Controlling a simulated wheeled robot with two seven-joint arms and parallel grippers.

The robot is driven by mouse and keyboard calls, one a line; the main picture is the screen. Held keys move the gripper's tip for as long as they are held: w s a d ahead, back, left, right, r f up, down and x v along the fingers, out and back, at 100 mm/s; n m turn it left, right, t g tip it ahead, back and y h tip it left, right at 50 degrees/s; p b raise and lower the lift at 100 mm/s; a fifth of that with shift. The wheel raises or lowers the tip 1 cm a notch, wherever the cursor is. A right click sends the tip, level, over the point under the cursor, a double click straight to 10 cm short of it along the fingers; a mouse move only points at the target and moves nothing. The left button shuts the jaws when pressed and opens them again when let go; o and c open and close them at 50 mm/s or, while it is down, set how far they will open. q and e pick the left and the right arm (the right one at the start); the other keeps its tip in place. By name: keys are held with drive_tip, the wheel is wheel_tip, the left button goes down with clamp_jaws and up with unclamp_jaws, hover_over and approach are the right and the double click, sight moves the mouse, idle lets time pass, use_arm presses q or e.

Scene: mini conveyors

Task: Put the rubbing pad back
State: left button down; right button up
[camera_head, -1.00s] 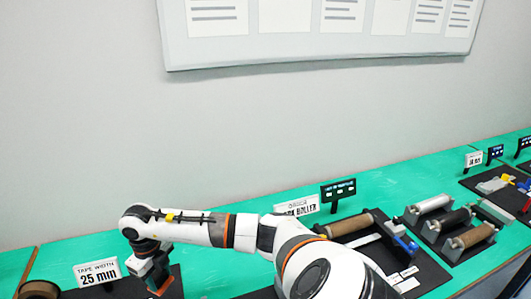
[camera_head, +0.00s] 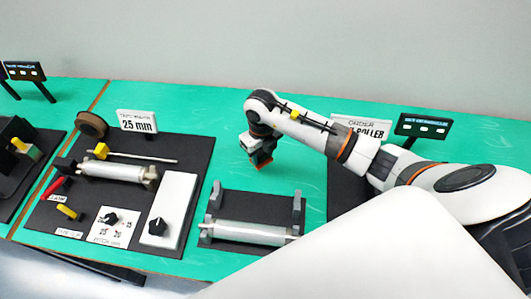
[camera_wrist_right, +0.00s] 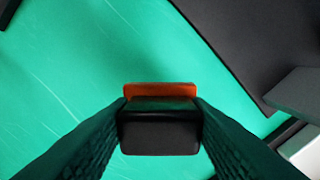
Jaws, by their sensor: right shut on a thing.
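The rubbing pad (camera_wrist_right: 160,132) is a black block with an orange edge. In the wrist view my right gripper (camera_wrist_right: 160,115) is shut on it, with one finger on each side. In the head view the orange edge of the pad (camera_head: 262,165) shows below my right gripper (camera_head: 260,154), above bare green bench between two dark boards. I cannot tell the exact height above the bench. My left gripper is not in view.
A tape-width station (camera_head: 196,152) with a roller, knobs and a "25 mm" sign (camera_head: 137,121) stands at left. A dark roller stand (camera_head: 262,207) is in front of the gripper. Green bench (camera_head: 210,108) is clear behind.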

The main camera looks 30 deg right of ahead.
sight(263, 161)
drive_tip(key=f, duration=0.4)
drive_tip(key=shift+d+p, duration=0.2)
drive_tip(key=shift+p, duration=0.2)
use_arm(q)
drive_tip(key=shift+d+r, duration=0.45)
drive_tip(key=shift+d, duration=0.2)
use_arm(e)
drive_tip(key=shift+f, duration=0.2)
drive_tip(key=o, duration=0.5)
drive_tip(key=shift+f, duration=0.2)
drive_tip(key=o, duration=0.5)
drive_tip(key=shift+c, duration=0.2)
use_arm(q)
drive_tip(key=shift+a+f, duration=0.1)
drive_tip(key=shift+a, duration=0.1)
use_arm(e)
drive_tip(key=shift+r, duration=0.1)
